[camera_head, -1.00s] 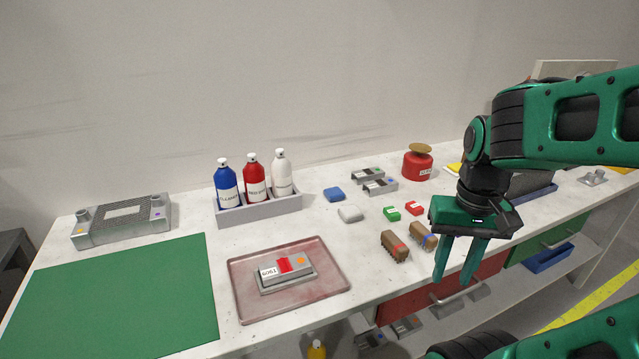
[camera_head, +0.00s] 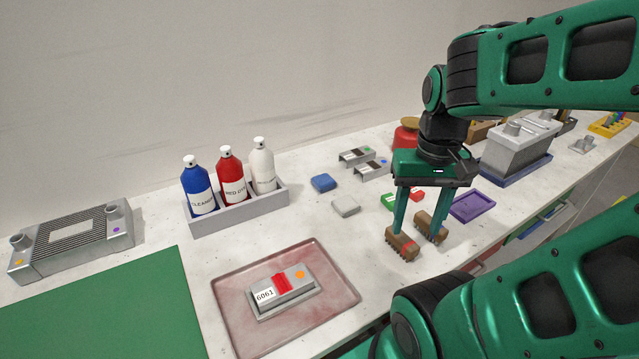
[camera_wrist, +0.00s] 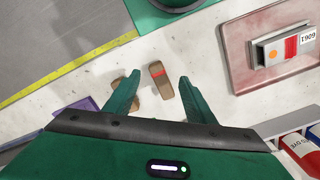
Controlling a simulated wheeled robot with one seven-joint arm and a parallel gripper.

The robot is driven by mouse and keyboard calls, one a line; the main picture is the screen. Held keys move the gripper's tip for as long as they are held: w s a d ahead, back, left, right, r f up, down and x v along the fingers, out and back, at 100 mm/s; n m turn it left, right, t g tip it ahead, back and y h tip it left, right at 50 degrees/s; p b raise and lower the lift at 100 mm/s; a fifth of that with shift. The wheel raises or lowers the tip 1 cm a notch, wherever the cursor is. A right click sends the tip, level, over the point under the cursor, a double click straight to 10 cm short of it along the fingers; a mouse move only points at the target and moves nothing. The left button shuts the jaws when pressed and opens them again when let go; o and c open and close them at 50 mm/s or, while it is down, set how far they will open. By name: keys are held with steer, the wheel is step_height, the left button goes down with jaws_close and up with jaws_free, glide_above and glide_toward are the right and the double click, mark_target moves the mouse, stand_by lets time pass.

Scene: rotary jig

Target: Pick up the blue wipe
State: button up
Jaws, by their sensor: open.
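The blue wipe (camera_head: 323,183) lies flat on the white bench in the head view, right of the bottle rack and behind a pale grey wipe (camera_head: 346,206). It does not show in the wrist view. My gripper (camera_head: 418,232) points down over the bench, to the right of and nearer than the blue wipe. Its fingers are spread and empty in the wrist view (camera_wrist: 157,85). In the head view they overlap two brown brushes, one with a red band (camera_head: 402,243); the wrist view shows that brush (camera_wrist: 161,80) between and below the fingertips.
A grey rack (camera_head: 240,211) holds blue, red and white bottles. A pinkish tray (camera_head: 232,318) holds a grey block marked 6061. Grey blocks (camera_head: 371,168) and a red can (camera_head: 404,137) stand behind. Green and red clips and a purple tray (camera_head: 473,206) are near my gripper.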

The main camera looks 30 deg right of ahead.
steer(key=shift+o, duration=1.3)
steer(key=shift+d+r, duration=0.1)
steer(key=shift+r, duration=0.45)
steer(key=w+d+r+m, duration=0.2)
steer(key=w+m, duration=0.2)
steer(key=w, duration=0.5)
steer(key=m, duration=0.8)
glide_above(323, 179)
step_height(323, 179, down, 5)
steer(key=shift+w+d+f, duration=0.1)
steer(key=shift+d, duration=0.05)
steer(key=shift+f, duration=3.05)
steer(key=c, duration=1.1)
